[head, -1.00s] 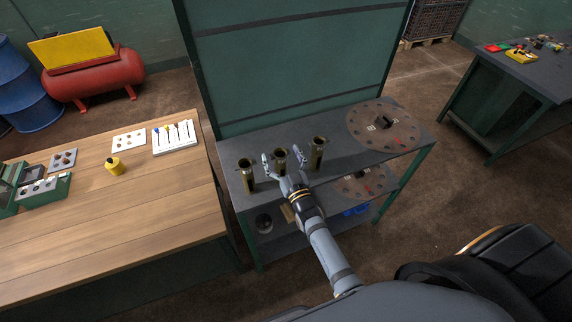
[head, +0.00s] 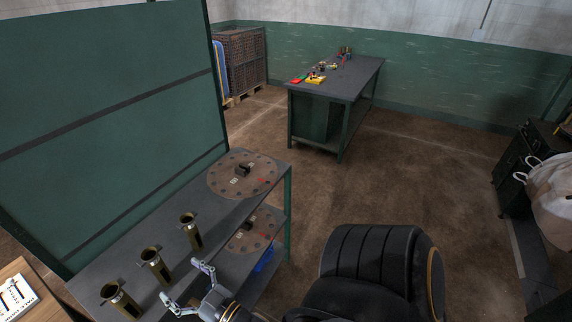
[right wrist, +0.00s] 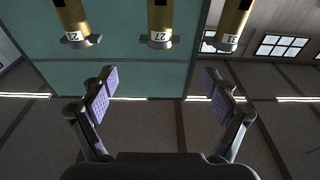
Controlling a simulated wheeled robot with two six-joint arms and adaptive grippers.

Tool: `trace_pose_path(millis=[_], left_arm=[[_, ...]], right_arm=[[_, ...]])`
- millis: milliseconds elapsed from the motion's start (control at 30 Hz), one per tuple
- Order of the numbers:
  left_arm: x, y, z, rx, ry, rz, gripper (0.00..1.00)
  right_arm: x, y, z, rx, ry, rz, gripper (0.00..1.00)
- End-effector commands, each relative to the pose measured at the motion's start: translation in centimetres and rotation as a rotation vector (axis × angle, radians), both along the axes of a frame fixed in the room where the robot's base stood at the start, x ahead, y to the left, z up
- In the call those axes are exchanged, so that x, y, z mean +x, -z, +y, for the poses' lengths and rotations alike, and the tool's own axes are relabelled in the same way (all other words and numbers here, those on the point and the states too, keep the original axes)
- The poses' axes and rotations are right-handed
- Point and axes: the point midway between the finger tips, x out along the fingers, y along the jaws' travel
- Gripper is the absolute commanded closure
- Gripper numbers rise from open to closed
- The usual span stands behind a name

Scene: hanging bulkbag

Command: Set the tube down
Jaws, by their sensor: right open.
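Three brass tubes stand upright in a row on the grey bench (head: 225,215): a near one (head: 122,300), a middle one (head: 156,267) and a far one (head: 192,232). My right gripper (head: 184,282) is open and empty in front of the middle tube, apart from it. In the right wrist view my right gripper (right wrist: 158,85) has its fingers spread with nothing between them. The right-hand tube (right wrist: 232,20) has a label that looks like 31. My left gripper is not in view.
A round disc with holes (head: 215,180) lies at the bench's far end, and another disc (head: 240,243) is on the shelf below. A green panel (head: 110,110) rises behind the bench. A second table (head: 345,88) with small items stands further off. Floor between is clear.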

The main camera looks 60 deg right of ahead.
Motion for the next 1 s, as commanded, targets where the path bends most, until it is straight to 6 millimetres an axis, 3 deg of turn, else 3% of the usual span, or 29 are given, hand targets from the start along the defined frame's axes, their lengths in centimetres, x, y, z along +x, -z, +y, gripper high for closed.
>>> trace_pose_path(millis=[67,133,167,267,300,367,400,467,500,600,700,800,1000], left_arm=[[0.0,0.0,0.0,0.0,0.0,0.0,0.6],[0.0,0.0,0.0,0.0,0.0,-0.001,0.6],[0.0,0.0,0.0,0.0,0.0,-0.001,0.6],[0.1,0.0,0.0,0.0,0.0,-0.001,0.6],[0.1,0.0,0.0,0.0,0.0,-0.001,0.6],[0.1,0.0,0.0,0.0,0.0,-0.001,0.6],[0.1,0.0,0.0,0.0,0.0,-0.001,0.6],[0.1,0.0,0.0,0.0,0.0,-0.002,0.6],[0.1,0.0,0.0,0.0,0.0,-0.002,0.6],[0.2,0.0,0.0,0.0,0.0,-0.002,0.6],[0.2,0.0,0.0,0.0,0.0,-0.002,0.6],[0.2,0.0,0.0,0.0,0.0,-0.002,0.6],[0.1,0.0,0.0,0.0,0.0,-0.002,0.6]], right_arm=[[0.0,0.6,0.0,-0.001,-0.001,0.013,0.13],[-0.1,3.1,0.0,-0.001,-0.003,0.073,0.13],[-0.2,4.9,0.0,-0.002,-0.004,0.117,0.13],[-2.0,14.3,-0.3,-0.013,-0.008,0.349,0.13],[-3.5,18.8,-0.7,-0.018,-0.008,0.466,0.13],[-6.5,25.2,-1.5,-0.033,-0.004,0.647,0.13],[-9.1,29.2,-2.3,-0.043,-0.001,0.768,0.13],[-13.5,34.6,-3.6,-0.059,0.007,0.948,0.13],[-16.7,37.5,-4.6,-0.07,0.014,1.062,0.13],[-24.4,42.7,-7.1,-0.09,0.035,1.312,0.13],[-30.5,45.1,-8.9,-0.101,0.055,1.49,0.13],[-33.9,46.0,-9.9,-0.104,0.067,1.588,0.13],[-35.2,46.3,-10.2,-0.106,0.071,1.623,0.13]])
